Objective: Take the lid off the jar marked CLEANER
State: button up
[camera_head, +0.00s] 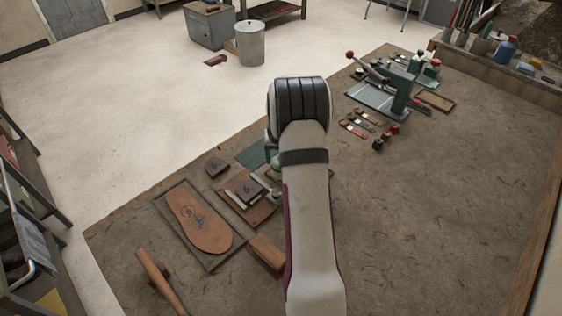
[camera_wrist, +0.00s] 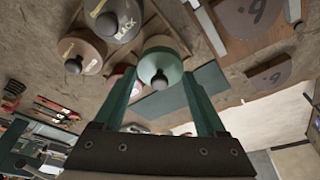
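In the wrist view my gripper (camera_wrist: 159,74) is open, with its two green fingers spread apart. A green round lid (camera_wrist: 147,66) with a dark knob lies in the gap between the fingers, with clear space around the knob. I cannot read a CLEANER label on this jar.
A green-grey press (camera_head: 385,95) stands at the back right. The bench (camera_head: 440,210) right of my arm is mostly clear.

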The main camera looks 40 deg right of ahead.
jog(key=c, duration=0.5)
